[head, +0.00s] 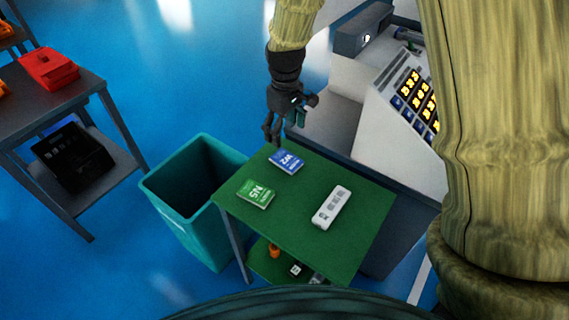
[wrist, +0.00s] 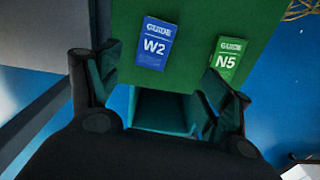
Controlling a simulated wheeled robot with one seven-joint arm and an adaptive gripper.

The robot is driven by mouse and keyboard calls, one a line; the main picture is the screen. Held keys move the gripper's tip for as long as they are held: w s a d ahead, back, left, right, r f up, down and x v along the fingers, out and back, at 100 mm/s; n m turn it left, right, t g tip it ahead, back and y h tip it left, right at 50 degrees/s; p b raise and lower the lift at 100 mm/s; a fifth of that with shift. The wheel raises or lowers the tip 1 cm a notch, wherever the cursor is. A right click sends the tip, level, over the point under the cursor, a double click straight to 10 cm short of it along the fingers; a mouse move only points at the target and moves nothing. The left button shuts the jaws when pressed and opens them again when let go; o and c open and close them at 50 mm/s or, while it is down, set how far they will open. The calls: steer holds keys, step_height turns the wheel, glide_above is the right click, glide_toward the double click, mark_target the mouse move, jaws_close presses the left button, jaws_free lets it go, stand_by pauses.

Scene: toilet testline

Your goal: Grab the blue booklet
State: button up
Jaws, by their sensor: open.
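The blue booklet (head: 287,161), marked W2, lies flat near the far edge of a green-topped table. In the wrist view the blue booklet (wrist: 156,44) shows ahead of my gripper, between the lines of the fingers and left of centre. A green booklet (head: 256,193), marked N5, lies nearer and to the left on the same table; it is at the right in the wrist view (wrist: 227,58). My gripper (head: 284,131) is open and empty, just beyond the table's far edge and close to the blue booklet. Its two fingers (wrist: 160,92) stand wide apart in the wrist view.
The green table (head: 300,228) also bears a white strip-shaped item (head: 331,207). A teal bin (head: 182,213) stands at the table's left. A grey console with lit buttons (head: 400,95) is close on the right. A dark shelf (head: 90,80) with red items stands far left.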

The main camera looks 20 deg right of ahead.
glide_above(287, 159)
steer(key=shift+s+a+f+b, duration=0.1)
steer(key=shift+s+f+b, duration=0.1)
steer(key=shift+f, duration=1.55)
steer(key=shift+s+a+f+b, duration=0.1)
steer(key=shift+f+b, duration=0.05)
steer(key=shift+f, duration=1.6)
steer(key=shift+w+d+f+p, duration=0.15)
steer(key=shift+f+p, duration=0.2)
steer(key=shift+f, duration=0.95)
steer(key=shift+w+f+p, duration=0.15)
steer(key=shift+f+p, duration=0.2)
steer(key=shift+f, duration=0.95)
steer(key=shift+c, duration=0.2)
steer(key=c, duration=1.1)
